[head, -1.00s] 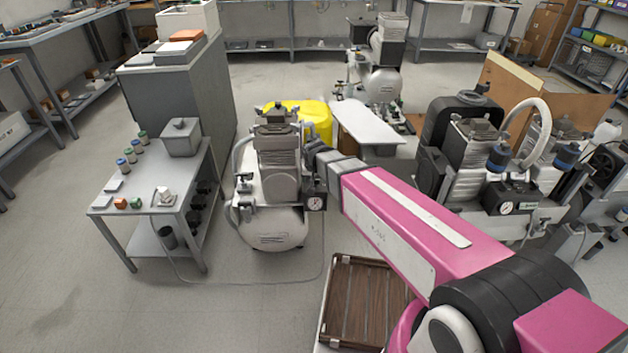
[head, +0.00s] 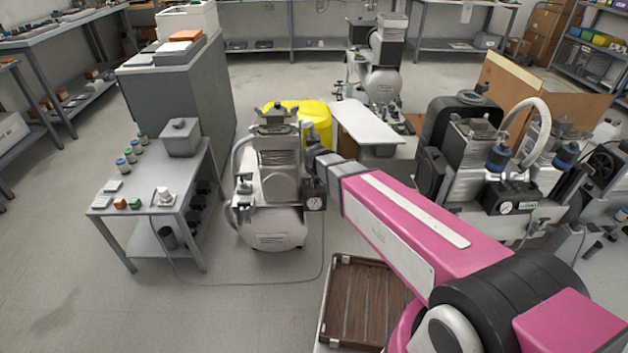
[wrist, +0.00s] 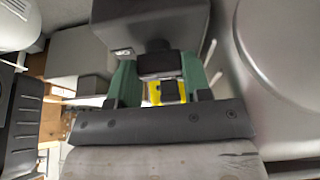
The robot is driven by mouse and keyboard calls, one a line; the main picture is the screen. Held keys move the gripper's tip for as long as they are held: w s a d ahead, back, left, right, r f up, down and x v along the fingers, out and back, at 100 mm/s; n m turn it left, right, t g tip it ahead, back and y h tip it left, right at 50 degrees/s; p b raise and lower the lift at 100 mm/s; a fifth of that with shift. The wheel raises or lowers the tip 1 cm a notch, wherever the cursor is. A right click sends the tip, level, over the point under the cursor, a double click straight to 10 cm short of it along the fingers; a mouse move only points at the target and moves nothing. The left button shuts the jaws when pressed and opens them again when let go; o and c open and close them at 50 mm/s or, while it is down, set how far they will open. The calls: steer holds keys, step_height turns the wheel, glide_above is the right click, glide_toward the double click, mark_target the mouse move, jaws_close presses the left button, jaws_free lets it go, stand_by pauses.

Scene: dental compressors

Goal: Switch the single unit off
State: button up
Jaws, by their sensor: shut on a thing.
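The single unit (head: 272,228) is a compressor with a pale tank and a grey ribbed pump head, standing on the floor left of centre. A dark box with a round gauge (head: 314,203) sits on its right side. My gripper (wrist: 161,82) is at this right side, above the gauge; its fingertips are hard to make out in the head view. In the wrist view its two green fingers are shut on a small dark block (wrist: 160,65) under a larger dark housing (wrist: 150,18). Whether the block is the switch, and its position, I cannot tell.
A grey side table (head: 150,205) with small jars stands left of the unit. A larger compressor (head: 470,150) stands to the right. A yellow drum (head: 316,122) and a white-topped bench (head: 367,124) are behind. A brown slatted tray (head: 362,300) lies in front. Floor at front left is clear.

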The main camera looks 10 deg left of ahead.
steer(key=n, duration=0.2)
steer(key=n+y, duration=0.1)
steer(key=n, duration=0.1)
steer(key=shift+d+n+g+y, duration=0.1)
steer(key=shift+n+g+y, duration=0.2)
steer(key=shift+n+g, duration=0.1)
steer(key=n+g+y, duration=0.1)
steer(key=n, duration=0.3)
steer(key=shift+w+n, duration=0.15)
steer(key=shift+n, duration=0.15)
steer(key=n+g, duration=0.2)
steer(key=n, duration=0.2)
steer(key=shift+y, duration=0.4)
steer(key=shift+n+g, duration=0.8)
steer(key=shift+n, duration=1.4)
